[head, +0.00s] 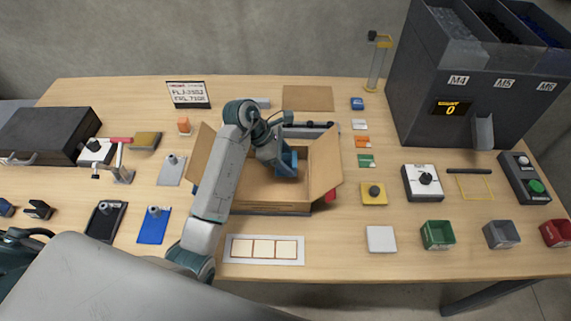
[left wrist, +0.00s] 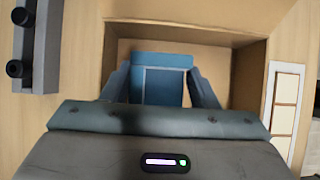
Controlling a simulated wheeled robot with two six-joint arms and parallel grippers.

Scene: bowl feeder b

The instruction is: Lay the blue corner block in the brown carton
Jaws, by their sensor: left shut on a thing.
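The brown carton (head: 258,207) stands open near the middle of the table with its flaps spread. The left wrist view shows its inner walls and floor (left wrist: 210,55). My left gripper (head: 283,163) reaches down into the carton. It is shut on the blue corner block (head: 289,160). In the left wrist view the block (left wrist: 162,82) sits between the two fingers of the gripper (left wrist: 160,88). Whether the block touches the carton floor I cannot tell. My right gripper is not in view.
A white card with three pale squares (head: 265,249) lies in front of the carton. A blue plate (head: 154,227) and a dark tray (head: 104,222) lie to its left. A yellow block with a knob (head: 374,193) and small bins (head: 437,235) are to its right. A grey feeder (head: 470,80) stands at back right.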

